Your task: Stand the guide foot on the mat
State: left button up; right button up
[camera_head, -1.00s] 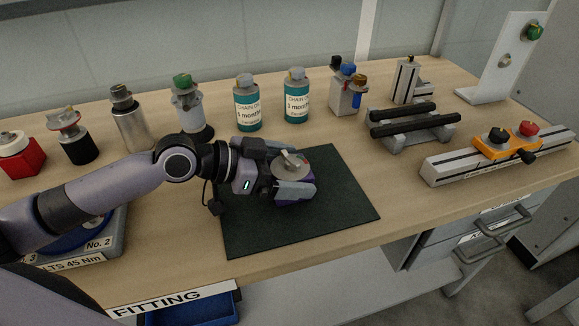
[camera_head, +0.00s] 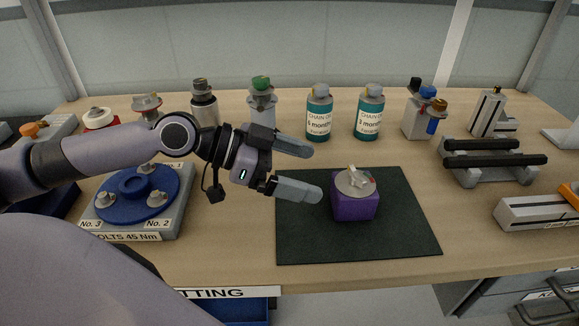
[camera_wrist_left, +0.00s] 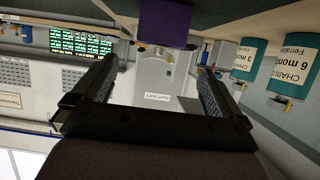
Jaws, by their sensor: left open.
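The guide foot appears to be the purple block with a round grey disc and small fitting on top (camera_head: 355,205). A gap shows between the fingertips and the block. In the left wrist view, the purple block (camera_wrist_left: 163,22) is beyond the open fingers (camera_wrist_left: 155,78), with nothing between them. My right gripper is not in view.
Two teal chain oil cans (camera_head: 319,115) and other bottles stand behind the mat. A blue round fixture (camera_head: 135,190) lies left, under my left arm. A grey stand with black bars (camera_head: 490,165) and an orange-topped rail (camera_head: 535,212) are at right. The mat's front is clear.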

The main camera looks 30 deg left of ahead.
pick_arm(q)
jog(key=shift+v, duration=0.95)
